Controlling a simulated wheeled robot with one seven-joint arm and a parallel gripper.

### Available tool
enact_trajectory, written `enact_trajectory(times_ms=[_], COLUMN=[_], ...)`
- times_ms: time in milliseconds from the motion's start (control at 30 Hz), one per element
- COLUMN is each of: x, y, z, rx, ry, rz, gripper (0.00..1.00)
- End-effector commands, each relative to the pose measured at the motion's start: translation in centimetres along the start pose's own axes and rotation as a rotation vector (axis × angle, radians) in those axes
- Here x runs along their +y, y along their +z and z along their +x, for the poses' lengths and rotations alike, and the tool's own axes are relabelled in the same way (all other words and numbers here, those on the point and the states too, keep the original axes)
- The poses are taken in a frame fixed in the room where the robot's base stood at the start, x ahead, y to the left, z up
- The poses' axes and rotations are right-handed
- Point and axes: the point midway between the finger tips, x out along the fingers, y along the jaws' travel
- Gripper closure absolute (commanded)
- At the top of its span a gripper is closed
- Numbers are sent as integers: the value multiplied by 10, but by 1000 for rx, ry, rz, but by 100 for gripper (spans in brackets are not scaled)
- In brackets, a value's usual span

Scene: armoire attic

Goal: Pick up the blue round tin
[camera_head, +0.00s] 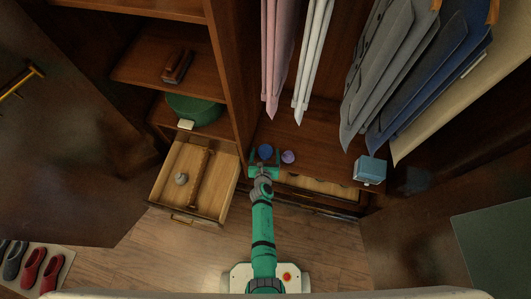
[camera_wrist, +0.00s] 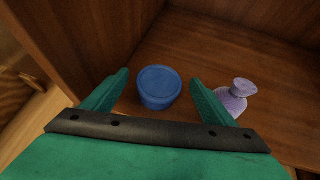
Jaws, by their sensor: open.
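The blue round tin (camera_wrist: 159,88) stands on the wooden floor of the armoire, close to its left wall. In the head view the tin (camera_head: 265,151) shows just ahead of my gripper (camera_head: 264,160). In the wrist view my gripper (camera_wrist: 160,90) is open, with one green finger to the left of the tin and one to the right. The tin lies between or just beyond the fingertips. I see a gap on each side, and cannot tell how far the fingers reach along it.
A blue-grey box (camera_head: 370,169) is farther right on the armoire floor. Clothes hang above. An open drawer (camera_head: 190,183) juts out at left, and another drawer (camera_head: 318,188) is below the armoire floor.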

Motion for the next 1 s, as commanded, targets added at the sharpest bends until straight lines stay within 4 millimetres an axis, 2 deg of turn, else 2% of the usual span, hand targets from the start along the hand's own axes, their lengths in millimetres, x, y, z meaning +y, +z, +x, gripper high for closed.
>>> enact_trajectory(times_ms=[33, 200, 233, 667, 1000], x=[0, 0, 0, 1, 1], y=[0, 0, 0, 3, 19], z=[0, 0, 0, -1, -11], rx=[0, 0, 0, -2, -4], ry=[0, 0, 0, 0, 0], rz=[0, 0, 0, 0, 0], gripper=[26, 66, 68, 69, 69])
